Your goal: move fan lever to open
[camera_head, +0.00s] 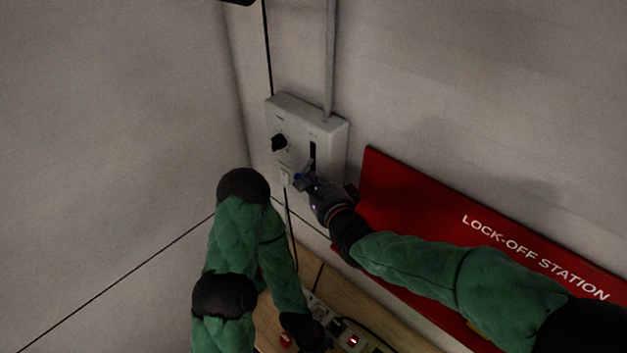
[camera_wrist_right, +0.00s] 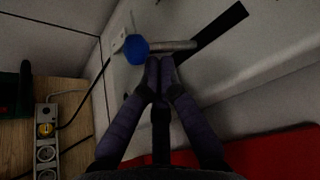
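A pale grey control box (camera_head: 307,135) is fixed to the wall, with a black rotary knob (camera_head: 279,142) on its left and a dark vertical slot (camera_head: 312,153) on its right. In the right wrist view, the fan lever (camera_wrist_right: 178,46) is a short metal bar with a round blue end (camera_wrist_right: 135,49), beside the dark slot (camera_wrist_right: 212,36). My right gripper (camera_head: 304,181) is at the lower part of the slot. Its fingertips (camera_wrist_right: 160,62) are together and meet the bar close to the blue end. The bar lies across the tips, not visibly between them. My left gripper (camera_head: 304,332) is low by the bench, its fingers unclear.
A wooden bench (camera_head: 378,325) with a socket strip (camera_wrist_right: 45,150) and cables lies below. A conduit (camera_head: 330,60) rises above the box. The left wall is bare.

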